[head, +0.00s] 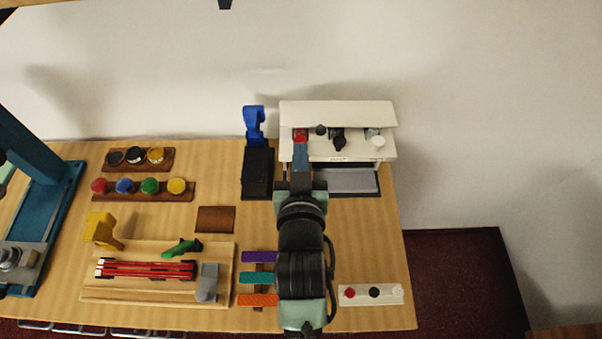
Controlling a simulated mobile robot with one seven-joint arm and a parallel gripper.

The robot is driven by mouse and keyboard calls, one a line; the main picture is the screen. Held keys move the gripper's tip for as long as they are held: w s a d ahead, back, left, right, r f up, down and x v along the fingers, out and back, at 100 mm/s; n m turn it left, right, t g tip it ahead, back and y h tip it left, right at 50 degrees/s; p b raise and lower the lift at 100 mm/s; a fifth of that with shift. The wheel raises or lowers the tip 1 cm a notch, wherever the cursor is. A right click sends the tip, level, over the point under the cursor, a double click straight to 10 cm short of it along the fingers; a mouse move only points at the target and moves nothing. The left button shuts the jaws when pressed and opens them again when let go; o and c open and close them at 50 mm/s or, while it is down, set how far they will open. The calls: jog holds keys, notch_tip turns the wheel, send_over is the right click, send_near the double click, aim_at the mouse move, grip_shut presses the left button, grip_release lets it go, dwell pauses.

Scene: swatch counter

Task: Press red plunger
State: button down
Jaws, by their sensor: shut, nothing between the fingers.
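A white dispenser-like unit (338,113) stands at the back right of the counter. A small red piece (300,134), which looks like the red plunger, shows at the left of its front. My gripper (300,148) is shut and empty, reaching toward the back with its tips right at or just in front of the red piece. I cannot tell whether they touch. The gripper hides the lower part of the red piece and part of the unit's left front.
Dark knobs (339,142) and a white knob (378,142) sit right of the red piece. A grey tray (352,181) lies below. A black block with a blue top (254,122) stands close left. A white strip (362,299) with red, black and white knobs lies front right.

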jog(key=shift+b+v, duration=0.45)
jog(key=shift+v, duration=2.35)
